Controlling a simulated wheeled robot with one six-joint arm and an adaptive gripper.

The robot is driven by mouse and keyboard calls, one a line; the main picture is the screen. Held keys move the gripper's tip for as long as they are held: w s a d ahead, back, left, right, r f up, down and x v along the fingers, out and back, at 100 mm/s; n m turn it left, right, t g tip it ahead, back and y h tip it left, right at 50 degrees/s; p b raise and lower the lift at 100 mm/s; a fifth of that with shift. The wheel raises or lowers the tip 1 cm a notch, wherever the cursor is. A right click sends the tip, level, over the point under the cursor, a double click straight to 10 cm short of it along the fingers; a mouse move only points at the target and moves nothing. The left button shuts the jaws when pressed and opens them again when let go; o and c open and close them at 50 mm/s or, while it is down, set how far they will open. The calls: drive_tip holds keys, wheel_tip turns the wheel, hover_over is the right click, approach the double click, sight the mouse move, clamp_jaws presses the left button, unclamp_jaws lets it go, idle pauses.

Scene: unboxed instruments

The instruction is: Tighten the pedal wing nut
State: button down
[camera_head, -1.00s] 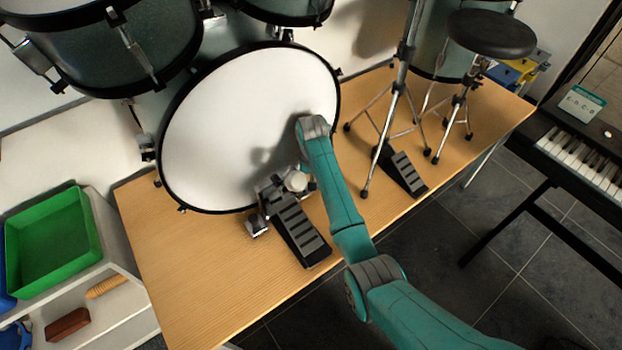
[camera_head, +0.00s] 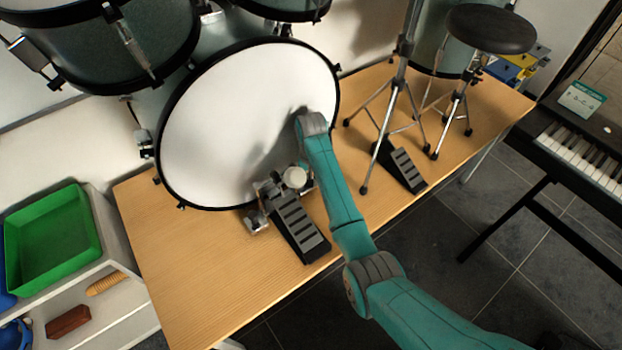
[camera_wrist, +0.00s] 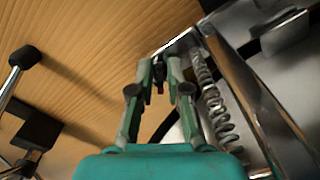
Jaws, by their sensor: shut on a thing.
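The bass drum pedal (camera_head: 296,228) has a ribbed black footboard and stands on the wooden table in front of the white bass drum head (camera_head: 240,125). Its pale round beater (camera_head: 294,177) shows beside my arm. In the wrist view my gripper (camera_wrist: 160,77) is shut on a small dark part, which I take to be the wing nut (camera_wrist: 160,86), at the pedal's metal frame (camera_wrist: 240,85). The fingers hide most of the nut, so its turn cannot be read. A coiled spring (camera_wrist: 212,105) runs close to the right finger. In the head view my arm hides the gripper.
A second pedal (camera_head: 402,168) and chrome stand legs (camera_head: 393,110) stand right of my arm. A round black stool (camera_head: 490,28) is behind them. A green bin (camera_head: 50,240) lies at the left. The table (camera_head: 190,270) is bare at front left.

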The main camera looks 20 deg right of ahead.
drive_tip(key=m, duration=0.4)
drive_tip(key=shift+a+m, duration=0.15)
drive_tip(key=shift+m, duration=0.15)
drive_tip(key=shift+w+m, duration=0.15)
drive_tip(key=shift+m, duration=1.75)
drive_tip(key=shift+a, duration=0.1)
drive_tip(key=c, duration=1.1)
unclamp_jaws()
drive_tip(key=shift+c, duration=0.2)
drive_tip(key=shift+r, duration=0.1)
